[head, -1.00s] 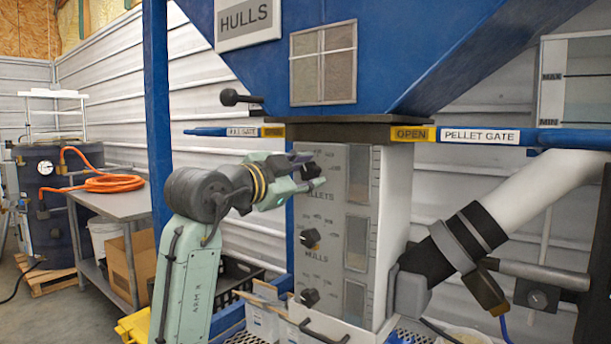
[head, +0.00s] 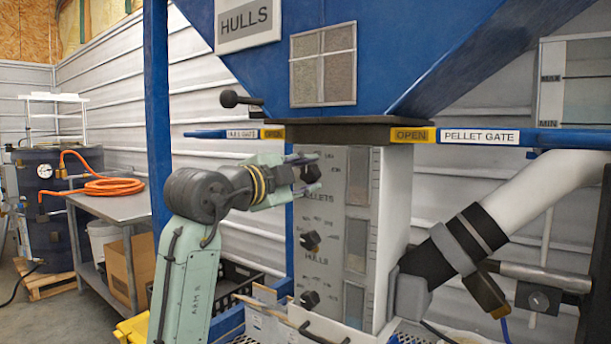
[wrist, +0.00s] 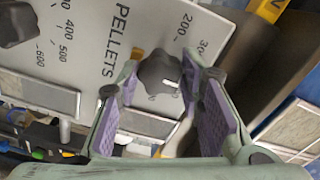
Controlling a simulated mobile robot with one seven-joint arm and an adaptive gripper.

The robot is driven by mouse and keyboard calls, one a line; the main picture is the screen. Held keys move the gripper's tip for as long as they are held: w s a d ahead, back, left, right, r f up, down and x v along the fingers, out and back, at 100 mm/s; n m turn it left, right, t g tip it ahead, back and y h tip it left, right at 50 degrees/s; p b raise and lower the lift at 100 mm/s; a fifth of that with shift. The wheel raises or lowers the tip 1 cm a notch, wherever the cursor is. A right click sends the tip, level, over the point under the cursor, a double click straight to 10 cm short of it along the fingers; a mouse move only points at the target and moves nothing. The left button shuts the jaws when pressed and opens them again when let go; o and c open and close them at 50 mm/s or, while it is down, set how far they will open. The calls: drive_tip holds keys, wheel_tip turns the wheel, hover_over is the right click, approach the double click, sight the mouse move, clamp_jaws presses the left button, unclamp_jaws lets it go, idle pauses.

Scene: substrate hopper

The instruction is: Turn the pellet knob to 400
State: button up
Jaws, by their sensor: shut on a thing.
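The pellet knob (wrist: 158,72) is a dark, lobed knob on the grey panel, beside the word PELLETS (wrist: 115,40). My gripper (wrist: 160,75) is shut on it, one purple-padded finger on each side. A white mark on the knob points to the lower right in the wrist view. The numbers 200 and 300 show above and right of the knob; the scale beyond them is hidden behind my finger, so I cannot tell the exact reading. In the head view my gripper (head: 308,173) is at the top of the panel (head: 335,215) and mostly hides the knob.
The hulls knob (head: 310,241) and a third knob (head: 309,300) sit lower on the panel. The pellet gate bar (head: 490,136) and hull gate bar (head: 228,134) run just above my gripper. A white pipe (head: 535,205) stands to the right.

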drive_tip(key=o, duration=1.2)
drive_tip(key=shift+c, duration=0.2)
drive_tip(key=v, duration=1.2)
